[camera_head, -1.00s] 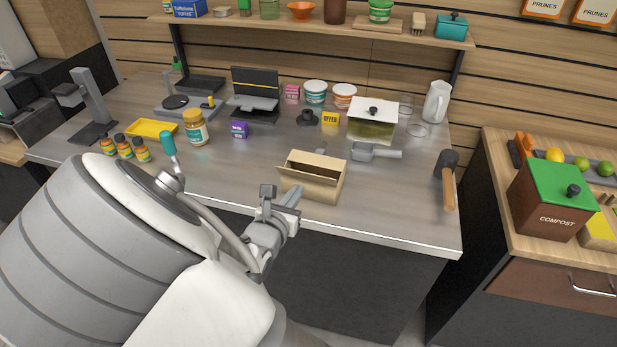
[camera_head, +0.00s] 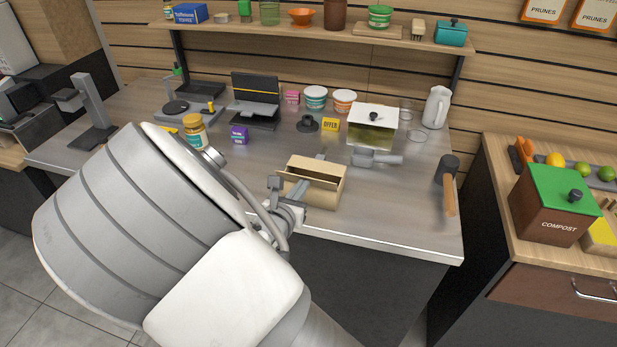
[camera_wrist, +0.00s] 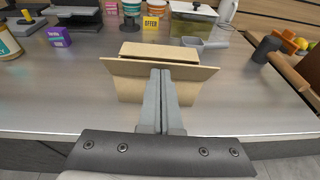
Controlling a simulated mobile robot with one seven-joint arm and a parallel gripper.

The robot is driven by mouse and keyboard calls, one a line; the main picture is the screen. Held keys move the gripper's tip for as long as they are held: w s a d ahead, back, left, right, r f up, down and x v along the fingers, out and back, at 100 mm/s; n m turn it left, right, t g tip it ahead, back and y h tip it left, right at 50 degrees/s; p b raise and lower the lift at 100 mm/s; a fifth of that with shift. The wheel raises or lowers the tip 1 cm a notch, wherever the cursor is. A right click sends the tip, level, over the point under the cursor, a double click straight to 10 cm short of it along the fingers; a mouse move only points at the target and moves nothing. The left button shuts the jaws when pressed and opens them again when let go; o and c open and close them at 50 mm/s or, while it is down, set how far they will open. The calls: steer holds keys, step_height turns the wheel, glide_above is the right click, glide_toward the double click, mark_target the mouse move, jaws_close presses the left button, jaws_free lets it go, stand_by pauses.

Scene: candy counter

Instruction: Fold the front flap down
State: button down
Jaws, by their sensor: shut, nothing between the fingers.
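A tan cardboard box (camera_head: 325,194) stands near the front edge of the grey counter. Its front flap (camera_head: 322,182) sticks out along the near top edge, with a dark gap behind it. In the wrist view the flap (camera_wrist: 120,68) spans wider than the box, and the box's top (camera_wrist: 160,50) shows behind it. My gripper (camera_wrist: 162,73) is shut and empty, its fingertips overlapping the middle of the flap from the near side. I cannot tell whether they touch it. In the head view my gripper (camera_head: 301,184) is at the box's left front, partly covering it.
A grey scoop (camera_head: 376,158) and a lidded glass container (camera_head: 371,132) stand behind the box to the right. A mallet (camera_head: 448,180) lies at the counter's right end. A purple box (camera_head: 239,134) and a jar (camera_head: 195,130) are to the left. Counter right of the box is clear.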

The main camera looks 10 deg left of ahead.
steer(key=shift+w+r, duration=0.15)
steer(key=shift+w, duration=0.05)
stand_by(0.3)
steer(key=shift+w, duration=0.1)
steer(key=shift+w+r, duration=0.15)
steer(key=shift+w, duration=0.05)
steer(key=shift+w+d, duration=0.1)
steer(key=shift+w, duration=0.2)
stand_by(0.3)
steer(key=shift+w, duration=0.1)
steer(key=shift+w+r, duration=0.1)
steer(key=shift+w, duration=0.1)
